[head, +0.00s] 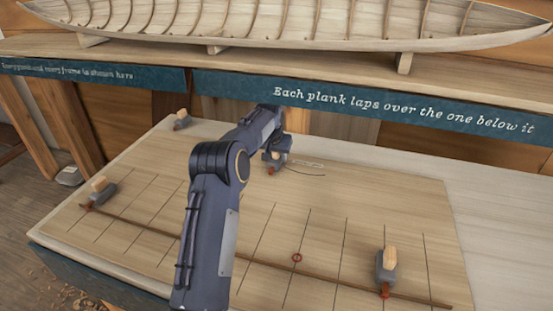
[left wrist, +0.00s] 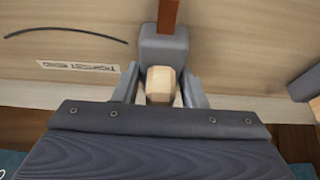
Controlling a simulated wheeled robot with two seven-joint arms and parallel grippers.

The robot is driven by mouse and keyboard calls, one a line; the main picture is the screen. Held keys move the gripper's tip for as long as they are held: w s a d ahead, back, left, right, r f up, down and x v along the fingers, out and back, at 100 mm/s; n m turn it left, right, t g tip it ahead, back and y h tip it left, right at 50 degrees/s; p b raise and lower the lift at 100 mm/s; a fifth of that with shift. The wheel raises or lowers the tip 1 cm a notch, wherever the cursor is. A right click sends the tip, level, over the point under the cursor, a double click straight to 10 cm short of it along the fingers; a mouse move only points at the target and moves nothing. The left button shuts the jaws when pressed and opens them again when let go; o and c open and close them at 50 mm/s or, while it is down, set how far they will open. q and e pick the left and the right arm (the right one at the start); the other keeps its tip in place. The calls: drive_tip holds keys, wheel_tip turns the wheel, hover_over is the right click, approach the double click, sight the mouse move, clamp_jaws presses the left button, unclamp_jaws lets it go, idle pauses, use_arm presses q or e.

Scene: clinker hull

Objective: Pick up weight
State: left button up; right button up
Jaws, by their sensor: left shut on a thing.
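My left gripper (head: 276,150) is at the far part of the drawing board. In the left wrist view its two fingers (left wrist: 160,86) are shut on the pale wooden handle of a grey weight (left wrist: 164,48). A reddish-brown hook or tip sticks out from the weight's far end. In the head view the arm and fingers partly hide this weight, and I cannot tell whether it touches the board. Other weights with wooden handles stand at the back left (head: 181,121), at the left (head: 101,193) and at the front right (head: 386,270). My right gripper is not in view.
A long brown batten (head: 330,281) lies across the lined board (head: 415,205) near two weights. A red ring (head: 297,258) marks the board. A small label (head: 308,163) and dark curve lie beside the gripper. A shelf with a hull (head: 330,30) stands behind.

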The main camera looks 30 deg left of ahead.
use_arm(q)
drive_tip(key=shift+w+r, duration=0.1)
drive_tip(key=shift+r, duration=0.05)
clamp_jaws()
drive_tip(key=shift+r, duration=0.1)
drive_tip(key=shift+r, duration=0.55)
drive_tip(key=s+a+r+b, duration=0.2)
drive_tip(key=s+a+r, duration=0.1)
drive_tip(key=s+r, duration=0.2)
drive_tip(key=s+a+r+b, duration=0.2)
drive_tip(key=s+r, duration=0.4)
drive_tip(key=s, duration=0.2)
drive_tip(key=shift+a+r, duration=0.3)
drive_tip(key=shift+a, duration=0.1)
drive_tip(key=shift+d, duration=0.1)
